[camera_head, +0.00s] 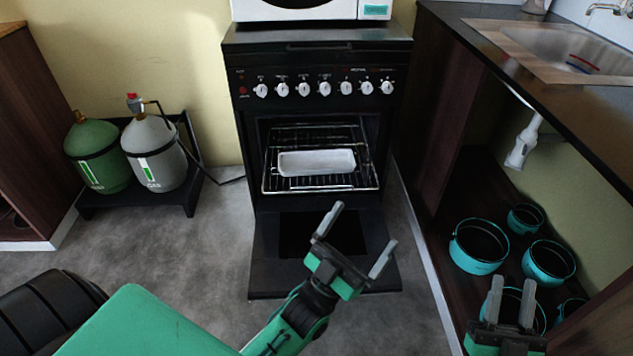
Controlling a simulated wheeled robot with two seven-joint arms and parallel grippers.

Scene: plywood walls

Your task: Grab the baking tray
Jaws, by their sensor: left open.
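The baking tray (316,162) is a pale grey, shallow rectangular tray. It lies on a wire rack (285,184) inside the black oven (240,120), whose door (270,262) is folded down. My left gripper (364,226) is open and empty. It shows in front of the lowered door, below and right of the tray in the picture, apart from the tray. My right gripper (512,283) is at the lower right, in front of the pots, with a gap between its fingers and nothing seen in it.
Knobs (325,88) line the oven's front, with a white appliance (295,10) on top. At right is a counter (500,45) with a sink (570,50), and teal pots (475,262) below. Gas bottles (155,165) stand left. Floor is clear before the oven.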

